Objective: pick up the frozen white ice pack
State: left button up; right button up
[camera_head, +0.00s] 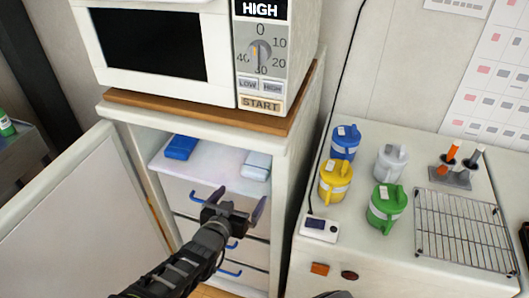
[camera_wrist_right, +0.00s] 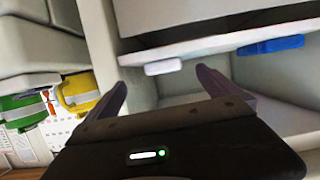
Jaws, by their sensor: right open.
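The white ice pack (camera_head: 256,165) lies on the upper shelf of the open freezer (camera_head: 284,185), toward its right side. It also shows in the right wrist view (camera_wrist_right: 163,67), at the shelf's front edge. A blue ice pack (camera_head: 180,147) lies on the same shelf to the left; in the wrist view it is at the upper right (camera_wrist_right: 270,45). My right gripper (camera_head: 238,203) is open and empty, in front of the freezer and below the white pack in the head view. Its fingers (camera_wrist_right: 162,85) are apart from the pack. My left gripper is not in view.
The freezer door (camera_head: 75,205) stands open at the left. Drawers with blue handles (camera_head: 230,272) are below the shelf. A microwave (camera_head: 170,45) sits on top. To the right, a counter holds several colored mugs (camera_head: 387,205) and a wire rack (camera_head: 465,230).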

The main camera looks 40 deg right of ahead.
jog(key=shift+w+a+r, duration=0.1)
jog(key=shift+r, duration=0.25)
send_near(260, 158)
jog(key=x, duration=0.3)
jog(key=shift+f+b, duration=0.2)
jog(key=shift+b, duration=0.2)
jog(key=shift+w+d, duration=0.25)
jog(key=shift+d, duration=0.3)
jog(key=p+x, duration=0.1)
jog(key=x, duration=0.4)
